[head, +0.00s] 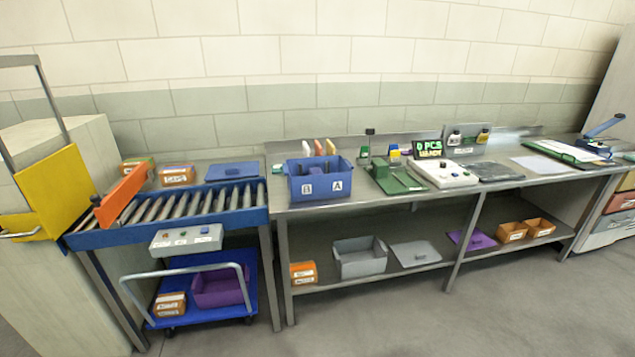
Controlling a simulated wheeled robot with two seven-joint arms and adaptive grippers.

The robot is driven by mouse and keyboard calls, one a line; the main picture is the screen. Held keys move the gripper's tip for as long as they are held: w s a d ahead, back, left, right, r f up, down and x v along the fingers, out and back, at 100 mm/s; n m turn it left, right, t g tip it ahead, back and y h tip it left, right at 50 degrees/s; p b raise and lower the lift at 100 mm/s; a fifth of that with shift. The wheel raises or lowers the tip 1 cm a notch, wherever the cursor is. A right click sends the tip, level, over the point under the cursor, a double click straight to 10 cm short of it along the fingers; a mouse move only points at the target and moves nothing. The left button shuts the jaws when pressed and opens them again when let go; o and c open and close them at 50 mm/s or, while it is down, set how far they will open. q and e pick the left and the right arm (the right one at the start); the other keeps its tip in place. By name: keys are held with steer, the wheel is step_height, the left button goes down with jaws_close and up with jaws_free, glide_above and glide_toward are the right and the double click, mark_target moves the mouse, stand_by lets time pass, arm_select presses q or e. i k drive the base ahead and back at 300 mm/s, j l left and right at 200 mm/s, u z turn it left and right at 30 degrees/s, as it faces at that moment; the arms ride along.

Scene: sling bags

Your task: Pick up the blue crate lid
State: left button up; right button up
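The blue crate lid (234,171) lies flat at the back of the roller conveyor, at its right end, near the wall. It has a small raised handle on top. A blue crate (318,187) marked B and A stands open on the steel table just right of the conveyor, with several things inside. Neither of my grippers shows in the head view.
An orange bar (122,194) crosses the left part of the conveyor rollers (210,202). Labelled boxes (176,175) stand left of the lid. A blue cart (238,300) stands below. Grey floor (400,320) in front of the table is clear.

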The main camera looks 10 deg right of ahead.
mark_target(242, 169)
steer(key=i+j, duration=0.8)
steer(key=j, duration=0.25)
steer(key=i+j, duration=0.85)
steer(key=j, duration=0.2)
steer(key=l+z, duration=0.05)
